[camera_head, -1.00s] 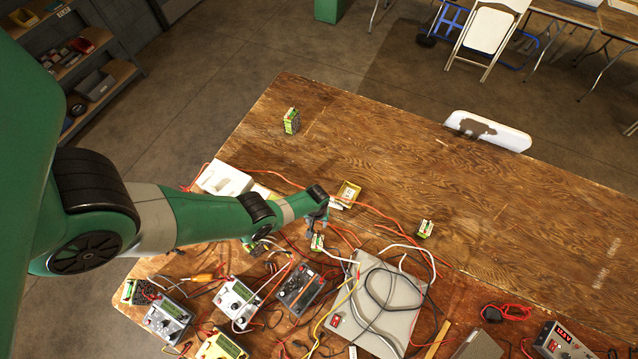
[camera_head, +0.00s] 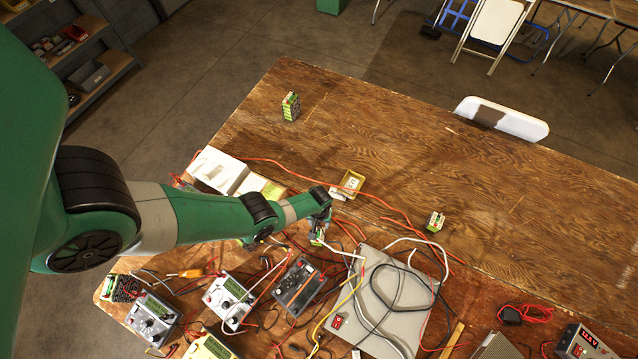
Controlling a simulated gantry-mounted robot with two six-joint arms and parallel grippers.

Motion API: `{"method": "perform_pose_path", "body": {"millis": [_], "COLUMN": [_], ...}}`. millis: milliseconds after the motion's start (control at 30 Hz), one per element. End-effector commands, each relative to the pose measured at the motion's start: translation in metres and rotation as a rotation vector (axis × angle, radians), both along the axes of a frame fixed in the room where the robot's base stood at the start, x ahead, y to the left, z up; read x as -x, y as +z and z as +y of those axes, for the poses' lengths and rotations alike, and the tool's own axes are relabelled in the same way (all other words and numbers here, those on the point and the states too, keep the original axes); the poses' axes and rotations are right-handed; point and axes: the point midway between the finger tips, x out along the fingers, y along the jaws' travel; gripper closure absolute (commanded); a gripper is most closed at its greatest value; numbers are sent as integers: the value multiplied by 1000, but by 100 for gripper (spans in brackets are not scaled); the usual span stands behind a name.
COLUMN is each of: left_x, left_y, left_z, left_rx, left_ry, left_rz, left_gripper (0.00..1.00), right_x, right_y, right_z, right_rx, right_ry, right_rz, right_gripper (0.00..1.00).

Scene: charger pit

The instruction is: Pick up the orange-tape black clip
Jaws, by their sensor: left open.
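I cannot make out the orange-tape black clip; black and red leads with small ends tangle around the chargers, too small to tell apart. My left gripper (camera_head: 319,228) reaches in from the left, over the cable tangle at the left-middle of the wooden table (camera_head: 400,150). It is open and points down. A small green and white battery pack (camera_head: 318,238) shows right at its fingertips, partly hidden; I cannot tell whether they touch. My right gripper is not in view.
Several chargers stand near, including a grey one (camera_head: 298,284) and a white one (camera_head: 230,298). A grey flat plate (camera_head: 385,300) with cables lies right of the gripper. Other battery packs stand at the back (camera_head: 291,106) and right (camera_head: 436,221).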

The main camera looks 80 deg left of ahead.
Motion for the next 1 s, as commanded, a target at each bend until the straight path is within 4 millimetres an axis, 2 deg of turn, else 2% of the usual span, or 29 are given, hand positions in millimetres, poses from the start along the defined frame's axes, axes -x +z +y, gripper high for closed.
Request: {"method": "perform_pose_path", "body": {"millis": [33, 67, 300, 367, 633, 1000], "left_x": [0, 0, 0, 0, 0, 0], "left_y": [-14, -16, -13, -13, -13, -9], "left_z": [0, 0, 0, 0, 0, 0], "left_rx": [0, 0, 0, 0, 0, 0], "left_ry": [1, 1, 1, 1, 1, 1], "left_rz": [0, 0, 0, 0, 0, 0], "left_gripper": [43, 43, 43, 52, 100, 100], "right_x": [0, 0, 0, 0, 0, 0], "right_y": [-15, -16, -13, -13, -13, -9], "right_z": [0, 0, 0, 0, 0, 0], "right_rx": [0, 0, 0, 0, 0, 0], "right_ry": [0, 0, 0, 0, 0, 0], "right_rz": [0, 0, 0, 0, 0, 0], "right_gripper": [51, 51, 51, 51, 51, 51]}}
